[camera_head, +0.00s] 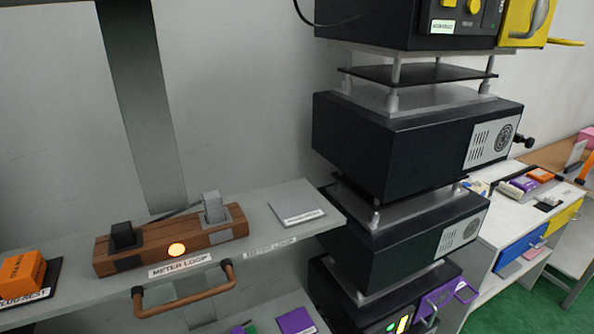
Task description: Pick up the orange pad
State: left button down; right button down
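Two orange things could be the orange pad, and I cannot tell which one is. An orange block (22,276) with dark lettering sits on a black base at the far left of the grey shelf. A small flat orange piece (540,174) lies on the white-topped bench (510,215) at the right, beside a purple and white item (519,187). Neither of my grippers shows in this view.
A wooden lever fixture (215,237) with a glowing orange lamp stands on the grey shelf (330,215), a copper handle (185,297) below it. Stacked dark equipment boxes (395,150) stand between shelf and bench. Green floor (525,300) shows at lower right.

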aim_at(21, 275)
jog(key=k+j+u, duration=0.1)
jog(key=u, duration=1.15)
